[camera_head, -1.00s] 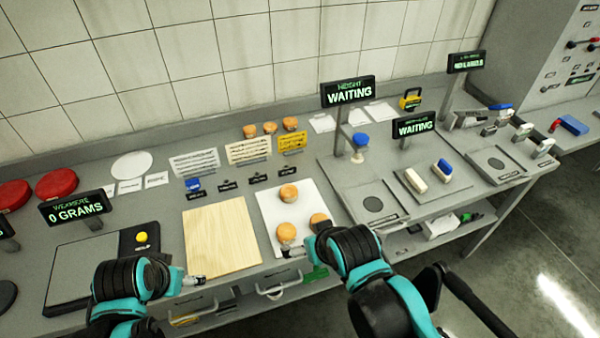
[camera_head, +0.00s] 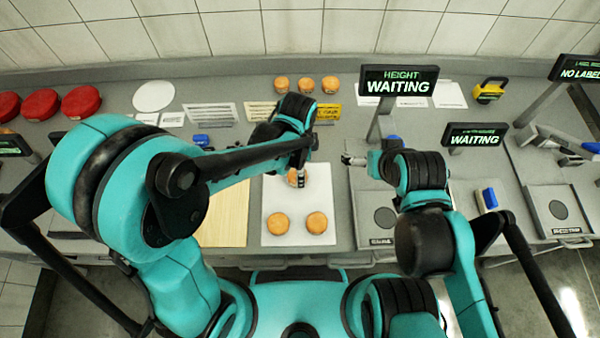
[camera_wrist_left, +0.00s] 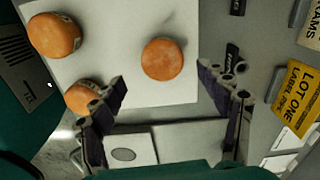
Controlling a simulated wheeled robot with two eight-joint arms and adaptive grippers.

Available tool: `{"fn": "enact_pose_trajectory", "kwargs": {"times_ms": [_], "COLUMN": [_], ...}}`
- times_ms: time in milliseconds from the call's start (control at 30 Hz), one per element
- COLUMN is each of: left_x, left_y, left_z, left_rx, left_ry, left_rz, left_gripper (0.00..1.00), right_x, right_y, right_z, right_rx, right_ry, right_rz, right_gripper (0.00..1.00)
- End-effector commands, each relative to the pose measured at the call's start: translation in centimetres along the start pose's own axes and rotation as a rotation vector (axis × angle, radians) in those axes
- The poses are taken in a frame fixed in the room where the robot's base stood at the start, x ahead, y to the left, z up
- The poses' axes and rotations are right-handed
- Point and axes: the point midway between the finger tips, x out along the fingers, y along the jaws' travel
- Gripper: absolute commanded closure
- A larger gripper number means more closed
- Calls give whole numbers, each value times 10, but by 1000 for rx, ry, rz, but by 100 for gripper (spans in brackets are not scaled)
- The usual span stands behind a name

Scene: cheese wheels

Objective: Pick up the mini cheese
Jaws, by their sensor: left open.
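Three small round orange mini cheeses lie on a white board (camera_head: 265,205). Two are near its front edge, a left one (camera_head: 278,223) and a right one (camera_head: 317,222). The third cheese (camera_head: 292,177) is farther back, partly hidden by my left gripper (camera_head: 301,178). In the left wrist view my left gripper (camera_wrist_left: 163,82) is open and empty, with one cheese (camera_wrist_left: 163,59) lying between and beyond its fingertips. The other cheeses, one (camera_wrist_left: 55,35) and one partly behind a finger (camera_wrist_left: 83,97), show at left. My right gripper (camera_head: 350,160) is right of the board, its jaws too small to judge.
A wooden board (camera_head: 225,215) lies left of the white board. Several more orange cheeses (camera_head: 306,84) stand at the back. The "HEIGHT WAITING" sign (camera_head: 398,87) rises on a post at the right. Red wheels (camera_head: 81,102) sit at the far left.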

Motion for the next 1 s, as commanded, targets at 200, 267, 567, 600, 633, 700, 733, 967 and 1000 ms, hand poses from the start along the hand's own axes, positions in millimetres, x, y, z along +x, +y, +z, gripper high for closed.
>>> {"fn": "enact_pose_trajectory", "kwargs": {"times_ms": [200, 267, 567, 600, 633, 700, 733, 967, 1000], "left_x": [36, 42, 46, 46, 46, 46, 46, 46, 46], "left_y": [-4, -4, -3, -3, -3, -3, -3, -3, -3], "left_z": [6, 5, 6, 6, 6, 6, 6, 6, 6], "left_rx": [-1, -1, -2, -2, -2, -2, -2, -2, -2], "left_ry": [1, 1, 1, 1, 1, 1, 1, 1, 1], "left_rz": [-1, -1, -1, -1, -1, -1, -1, -1, -1], "left_gripper": [25, 25, 25, 33, 40, 59, 67, 80, 80], "right_x": [11, 13, 13, 13, 13, 13, 13, 13, 13], "right_y": [0, 0, 0, 0, 0, 0, 0, 0, 0], "right_z": [8, 9, 9, 9, 9, 9, 9, 9, 9], "right_rx": [0, 0, 0, 0, 0, 0, 0, 0, 0], "right_ry": [0, 0, 0, 0, 0, 0, 0, 0, 0], "right_rz": [0, 0, 0, 0, 0, 0, 0, 0, 0], "right_gripper": [0, 0, 0, 0, 0, 0, 0, 0, 0]}}
